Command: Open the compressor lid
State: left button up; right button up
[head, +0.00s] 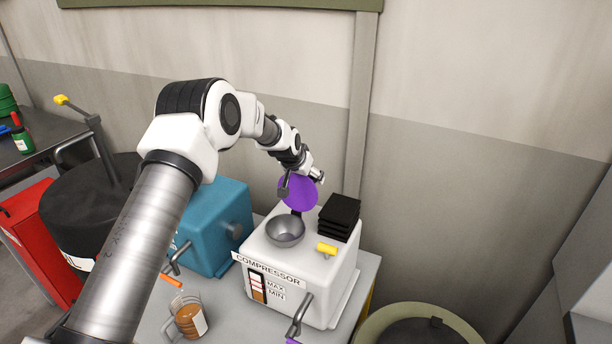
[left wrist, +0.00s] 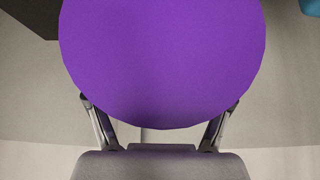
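The white compressor (head: 322,284) stands on a grey table, marked COMPRESSOR, with a MAX/MIN gauge on its front. Its round purple lid (head: 298,193) stands raised, roughly upright, at the back of the grey bowl-shaped opening (head: 285,232), which is uncovered. My left gripper (head: 301,183) is at the lid's upper part. In the left wrist view the lid (left wrist: 162,60) fills much of the picture, and the fingers of my left gripper (left wrist: 160,120) are spread apart near its edge. I cannot tell whether they touch it. My right gripper is not in view.
A black ribbed block (head: 340,217) and a yellow knob (head: 327,249) sit on the compressor top. A teal machine (head: 217,230) stands to its left, and a jug of brown liquid (head: 190,320) in front. The wall is close behind.

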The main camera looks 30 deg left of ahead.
pick_arm(q)
jog(key=shift+o, duration=0.6)
jog(key=shift+w+f, duration=0.1)
jog(key=shift+w, duration=0.05)
jog(key=v, duration=1.2)
